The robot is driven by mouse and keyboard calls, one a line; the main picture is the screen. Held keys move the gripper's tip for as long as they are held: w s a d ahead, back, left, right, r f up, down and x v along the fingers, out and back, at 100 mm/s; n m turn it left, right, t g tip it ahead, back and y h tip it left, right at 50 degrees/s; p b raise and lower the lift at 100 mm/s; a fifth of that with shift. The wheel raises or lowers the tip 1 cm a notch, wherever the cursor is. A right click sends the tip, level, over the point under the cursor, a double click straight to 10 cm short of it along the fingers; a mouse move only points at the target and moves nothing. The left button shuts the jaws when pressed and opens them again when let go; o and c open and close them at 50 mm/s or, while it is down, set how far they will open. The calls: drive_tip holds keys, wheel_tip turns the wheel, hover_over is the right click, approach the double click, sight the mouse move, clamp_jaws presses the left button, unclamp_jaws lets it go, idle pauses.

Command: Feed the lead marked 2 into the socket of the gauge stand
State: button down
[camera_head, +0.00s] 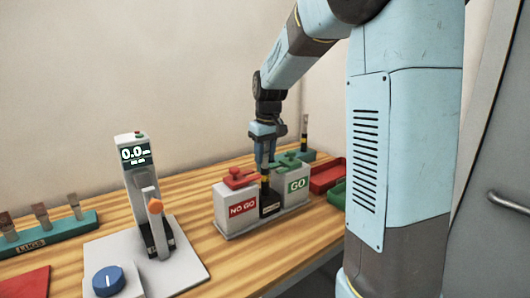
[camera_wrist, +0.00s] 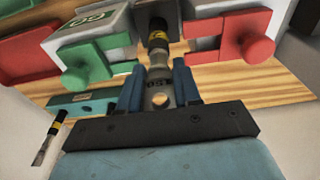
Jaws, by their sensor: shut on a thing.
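The gauge stand (camera_head: 138,190) is a light grey upright on a flat plate, with a lit display reading 0.0 and an orange-tipped lever. I cannot make out its socket. My gripper (camera_head: 263,158) is right of it, pointing down between the NO GO and GO boxes. In the wrist view my gripper (camera_wrist: 158,98) is shut on the grey metal part of a lead (camera_wrist: 157,40) with a black end and a yellow band. The lead also shows between the boxes in the head view (camera_head: 265,190). I cannot read a 2 on it, nor tell if its lower end touches anything.
The NO GO box (camera_head: 242,209) and GO box (camera_head: 297,184) carry red and green clamps close beside my gripper. A teal rack (camera_head: 45,235) with several leads stands far left. Another lead (camera_head: 304,127) stands behind. Red (camera_head: 327,177) and green trays lie right.

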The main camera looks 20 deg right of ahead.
idle(0.3)
drive_tip(key=c, duration=0.7)
unclamp_jaws()
wheel_tip(320, 180, up, 14)
drive_tip(key=s, duration=0.1)
drive_tip(key=shift+s+d+f, duration=0.2)
drive_tip(key=shift+s+d, duration=0.05)
drive_tip(key=s+f+m+t, duration=0.1)
drive_tip(key=s+f, duration=0.3)
drive_tip(key=s, duration=0.9)
drive_tip(key=s+f+m+t, duration=0.2)
drive_tip(key=s+f+t, duration=0.1)
drive_tip(key=s, duration=1.1)
drive_tip(key=shift+f+m, duration=0.3)
drive_tip(key=shift+f, duration=0.05)
